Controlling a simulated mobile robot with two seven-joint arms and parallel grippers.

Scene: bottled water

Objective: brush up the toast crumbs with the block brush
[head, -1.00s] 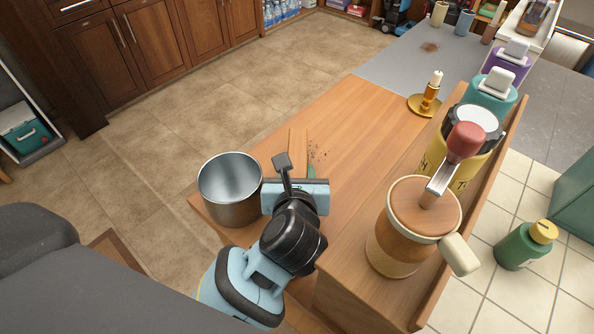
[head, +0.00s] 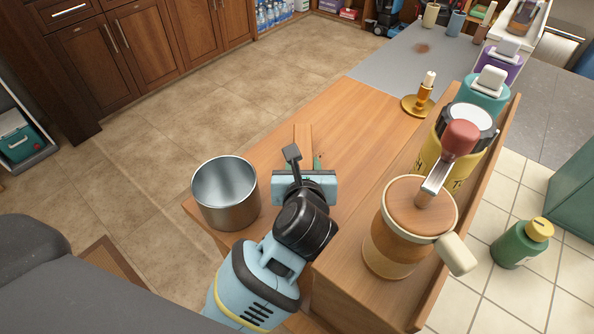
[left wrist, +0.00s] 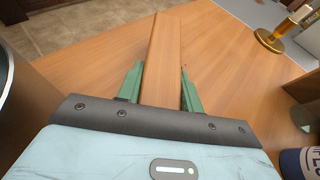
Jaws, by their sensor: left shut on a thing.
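My left gripper (head: 304,167) is over the near end of the wooden table, right of the metal pot. Its green fingers, clear in the left wrist view (left wrist: 162,88), are shut on the block brush (left wrist: 163,55), a long plain wooden block pointing away from me. The brush's far end also shows in the head view (head: 303,133), low over the tabletop. Its underside is hidden, so I cannot tell whether it touches the table. The toast crumbs (head: 319,156) are mostly hidden behind the gripper; only a few dark specks show just right of the brush. My right gripper is out of view.
The open metal pot (head: 226,192) stands close on the left. A candle in a brass holder (head: 420,104) stands at the far right of the wooden top. A wooden-lidded grinder (head: 408,225) and several bottles line the right side. The middle tabletop (head: 350,125) is clear.

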